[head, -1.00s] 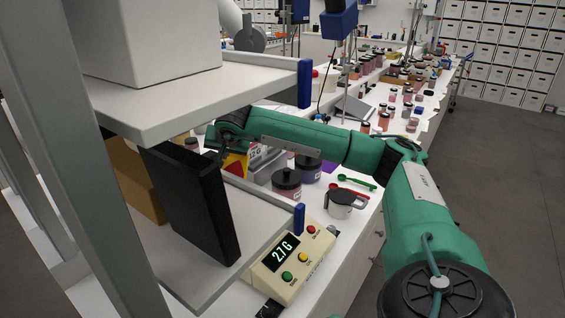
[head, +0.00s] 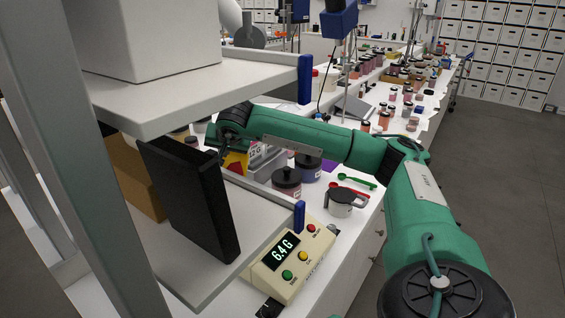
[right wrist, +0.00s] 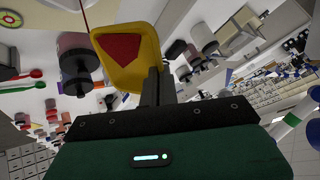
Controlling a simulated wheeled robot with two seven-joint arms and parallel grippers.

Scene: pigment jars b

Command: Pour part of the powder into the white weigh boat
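My right arm reaches from the right across the bench in the head view. Its gripper (right wrist: 157,84) is shut on a yellow scoop-like vessel (right wrist: 148,76) in the right wrist view. Red powder (right wrist: 124,47) lies inside the vessel. Part of the yellow vessel (head: 235,163) also shows in the head view, behind the shelf edge and tilted. The scale display (head: 286,252) reads 6.4 G. I cannot make out the white weigh boat; the shelf and black panel block that part of the bench. My left gripper is out of view.
A shelf unit with a black upright panel (head: 188,200) and a grey box (head: 150,40) stands close at the left.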

